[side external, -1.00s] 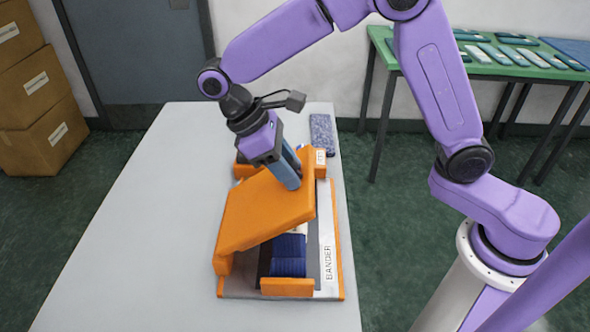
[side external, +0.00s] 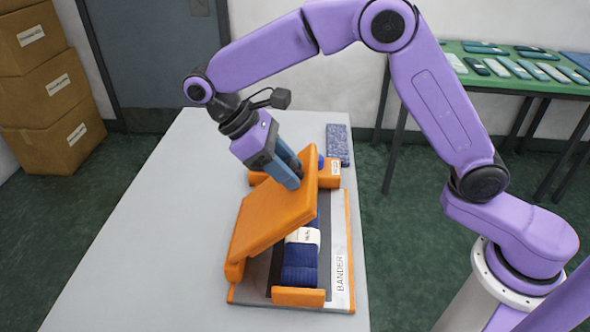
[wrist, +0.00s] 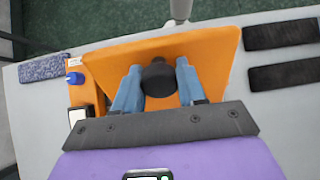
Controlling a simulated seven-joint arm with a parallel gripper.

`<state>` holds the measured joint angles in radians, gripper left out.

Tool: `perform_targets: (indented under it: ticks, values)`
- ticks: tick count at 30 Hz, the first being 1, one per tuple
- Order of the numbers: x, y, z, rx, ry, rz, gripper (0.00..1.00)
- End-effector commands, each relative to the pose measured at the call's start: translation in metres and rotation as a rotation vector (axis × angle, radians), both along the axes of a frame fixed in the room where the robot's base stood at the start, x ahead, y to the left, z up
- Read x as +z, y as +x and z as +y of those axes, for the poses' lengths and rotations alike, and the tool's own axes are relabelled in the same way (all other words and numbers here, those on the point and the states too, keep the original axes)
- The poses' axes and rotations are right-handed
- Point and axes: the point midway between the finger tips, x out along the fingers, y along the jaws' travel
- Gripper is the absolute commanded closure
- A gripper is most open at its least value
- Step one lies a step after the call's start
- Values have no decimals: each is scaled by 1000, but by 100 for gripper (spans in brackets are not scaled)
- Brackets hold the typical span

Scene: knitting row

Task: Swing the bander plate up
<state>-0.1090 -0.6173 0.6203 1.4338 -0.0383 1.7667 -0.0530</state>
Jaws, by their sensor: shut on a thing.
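The orange bander plate (side external: 272,216) is tilted up on its hinge at the left side of the bander base (side external: 341,262), with its right edge raised. Under it a dark blue folded knit (side external: 300,272) with a white band (side external: 303,236) lies in the bander. My gripper (side external: 293,178) is at the plate's far, raised part. In the wrist view its blue fingers (wrist: 158,88) are shut on a dark round knob (wrist: 158,78) in front of the orange plate (wrist: 205,48).
A speckled blue piece (side external: 338,145) lies on the grey table (side external: 150,230) behind the bander. A blue button (wrist: 74,78) is beside the plate. Two dark strips (wrist: 283,74) lie on the table. The table's left part is clear. Boxes (side external: 50,90) and a green table (side external: 520,75) stand behind.

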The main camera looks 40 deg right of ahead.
Motion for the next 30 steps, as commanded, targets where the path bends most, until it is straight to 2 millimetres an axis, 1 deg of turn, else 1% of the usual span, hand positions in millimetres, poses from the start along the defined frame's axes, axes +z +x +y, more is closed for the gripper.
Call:
perform_targets:
  ticks: [2,14,21,30]
  values:
    - [1,3,3,1,-2,3,82]
    - [3,4,4,1,-13,14,82]
    - [8,12,13,2,-51,52,82]
    - [12,21,21,2,-83,82,82]
